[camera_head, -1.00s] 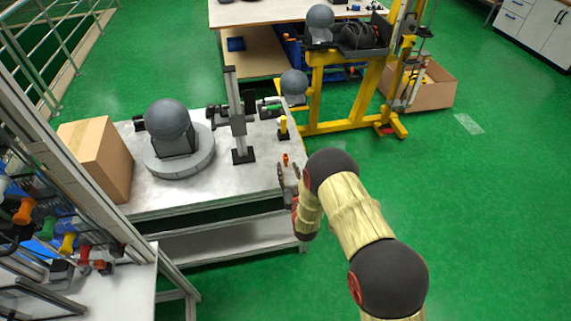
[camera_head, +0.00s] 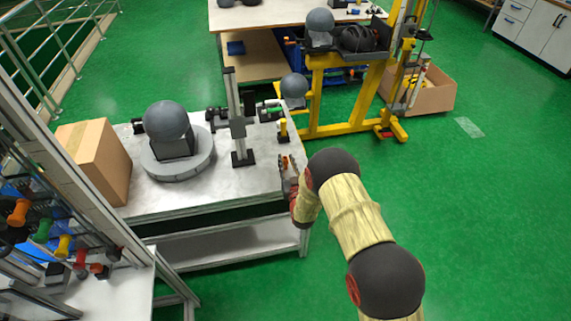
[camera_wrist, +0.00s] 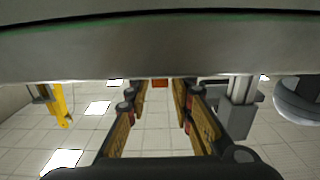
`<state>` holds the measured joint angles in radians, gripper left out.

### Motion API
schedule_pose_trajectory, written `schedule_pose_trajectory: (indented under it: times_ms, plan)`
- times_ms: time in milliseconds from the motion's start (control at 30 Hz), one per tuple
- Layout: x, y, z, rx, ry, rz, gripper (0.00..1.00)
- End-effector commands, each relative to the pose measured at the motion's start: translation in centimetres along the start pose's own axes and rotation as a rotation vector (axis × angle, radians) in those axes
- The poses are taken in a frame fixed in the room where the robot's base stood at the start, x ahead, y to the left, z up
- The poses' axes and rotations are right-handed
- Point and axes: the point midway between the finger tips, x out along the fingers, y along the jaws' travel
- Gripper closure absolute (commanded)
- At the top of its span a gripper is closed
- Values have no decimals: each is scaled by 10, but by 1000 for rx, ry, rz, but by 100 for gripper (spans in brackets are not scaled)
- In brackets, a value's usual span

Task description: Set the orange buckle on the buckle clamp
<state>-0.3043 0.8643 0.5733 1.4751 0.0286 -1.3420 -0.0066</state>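The orange buckle (camera_head: 285,162) is a small piece near the right edge of the grey table. In the wrist view, which looks upside down, the orange buckle (camera_wrist: 159,84) shows between and beyond my fingertips, close to the table surface. My gripper (camera_head: 290,170) is low over the table edge beside it. In the wrist view my gripper (camera_wrist: 156,98) has its fingers apart, with a gap between them. I cannot tell whether the fingers touch the buckle. No part is clearly identifiable as the buckle clamp; a small yellow post (camera_head: 283,130) on a dark base stands behind the buckle.
A dark upright column (camera_head: 238,125) with side arms stands left of the buckle. A grey ball (camera_head: 166,120) sits on a round base (camera_head: 178,164), beside a cardboard box (camera_head: 95,158). A yellow frame (camera_head: 368,100) stands behind. Green floor on the right is clear.

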Motion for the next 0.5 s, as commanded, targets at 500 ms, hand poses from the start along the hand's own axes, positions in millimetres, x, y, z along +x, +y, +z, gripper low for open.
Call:
schedule_pose_trajectory:
  times_ms: [500]
  plan:
    - [0, 0, 0, 0, 0, 0, 100]
